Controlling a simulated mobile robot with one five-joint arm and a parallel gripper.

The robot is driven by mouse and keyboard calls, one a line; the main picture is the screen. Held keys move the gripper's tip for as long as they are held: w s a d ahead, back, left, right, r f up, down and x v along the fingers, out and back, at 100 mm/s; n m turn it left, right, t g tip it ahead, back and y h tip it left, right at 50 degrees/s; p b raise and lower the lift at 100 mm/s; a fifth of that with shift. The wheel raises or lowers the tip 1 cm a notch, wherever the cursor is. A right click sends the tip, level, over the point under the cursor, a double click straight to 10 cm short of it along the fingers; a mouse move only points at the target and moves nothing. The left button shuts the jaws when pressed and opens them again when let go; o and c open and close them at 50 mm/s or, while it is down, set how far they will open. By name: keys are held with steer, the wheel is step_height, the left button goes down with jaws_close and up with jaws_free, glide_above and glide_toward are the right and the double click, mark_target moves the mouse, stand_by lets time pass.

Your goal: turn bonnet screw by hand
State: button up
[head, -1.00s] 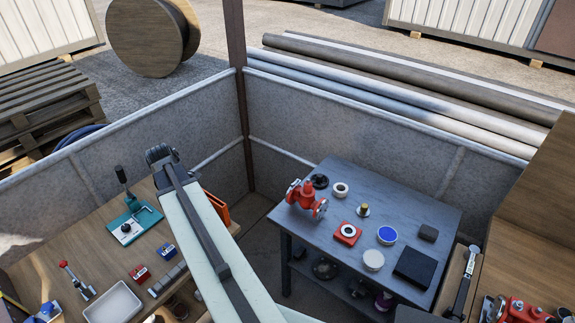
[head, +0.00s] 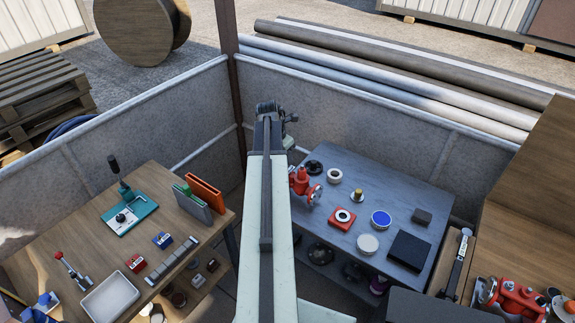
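A red valve body (head: 303,184) with grey flanges stands on the blue-grey table, partly hidden behind my arm. A red square part with a white ring (head: 342,218) and a small brass-coloured piece on a light base (head: 357,195) lie to its right. I cannot tell which piece is the bonnet screw. My arm reaches up the middle of the view. Its end, with my gripper (head: 291,118), shows small and dark beyond the table's back edge, above the valve in the picture. The fingers are too small to read, and I see nothing clearly held.
The blue-grey table (head: 400,187) also carries a white ring (head: 334,175), a blue-topped disc (head: 381,218) and a black block (head: 409,250). A wooden bench (head: 165,235) with tools stands left. Low grey panels (head: 330,125) enclose the corner.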

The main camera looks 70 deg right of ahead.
mark_target(289, 168)
steer(key=b+x, duration=0.5)
steer(key=x, duration=0.1)
steer(key=shift+f, duration=0.1)
jaws_close()
